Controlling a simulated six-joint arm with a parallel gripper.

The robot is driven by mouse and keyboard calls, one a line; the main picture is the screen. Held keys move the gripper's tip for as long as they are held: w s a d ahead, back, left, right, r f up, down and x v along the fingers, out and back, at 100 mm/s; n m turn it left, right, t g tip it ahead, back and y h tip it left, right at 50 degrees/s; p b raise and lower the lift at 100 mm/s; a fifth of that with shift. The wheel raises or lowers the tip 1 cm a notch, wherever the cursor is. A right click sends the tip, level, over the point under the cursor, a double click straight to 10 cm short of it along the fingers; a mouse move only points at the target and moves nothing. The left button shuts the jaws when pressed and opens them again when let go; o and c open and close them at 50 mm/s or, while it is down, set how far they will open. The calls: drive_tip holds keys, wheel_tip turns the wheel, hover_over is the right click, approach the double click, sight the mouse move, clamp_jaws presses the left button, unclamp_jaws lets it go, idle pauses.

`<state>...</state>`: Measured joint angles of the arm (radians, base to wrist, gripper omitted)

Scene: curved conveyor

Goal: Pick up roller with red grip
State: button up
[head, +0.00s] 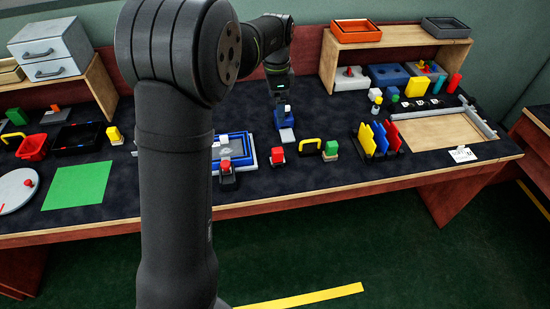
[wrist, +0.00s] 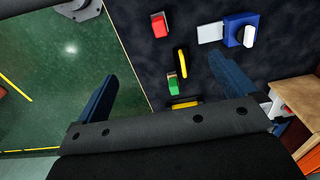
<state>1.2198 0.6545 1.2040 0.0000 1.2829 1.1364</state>
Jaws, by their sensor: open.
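My gripper (head: 280,94) is open and hangs over the middle of the bench. In the wrist view my gripper (wrist: 163,68) has its two blue fingers wide apart with nothing between them. Two small dark items with red tops stand at the bench's front: one red-topped item (head: 227,167) by the blue tray, another red item (head: 278,155) to its right. I cannot tell which is the roller with red grip. One red item (wrist: 158,25) shows at the top of the wrist view, beyond the fingers and apart from them.
A blue piece with a white knob (head: 284,111) stands just below my gripper. A yellow handle (head: 310,144) and a green-and-yellow block (head: 330,149) stand right of the red item. Upright coloured panels (head: 380,138) stand further right. A blue tray (head: 248,152) lies left.

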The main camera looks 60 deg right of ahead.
drive_tip(key=shift+r, duration=0.35)
drive_tip(key=c, duration=1)
drive_tip(key=shift+c, duration=0.2)
drive_tip(key=g+h, duration=0.3)
hover_over(277, 150)
drive_tip(key=w+a, duration=0.4)
wheel_tip(277, 150, down, 8)
drive_tip(key=shift+s, duration=0.15)
drive_tip(key=x, duration=1.6)
drive_tip(key=shift+s+d+f, duration=0.1)
drive_tip(key=shift+d+f, duration=0.05)
drive_tip(key=shift+d, duration=0.1)
drive_tip(key=shift+c, duration=0.2)
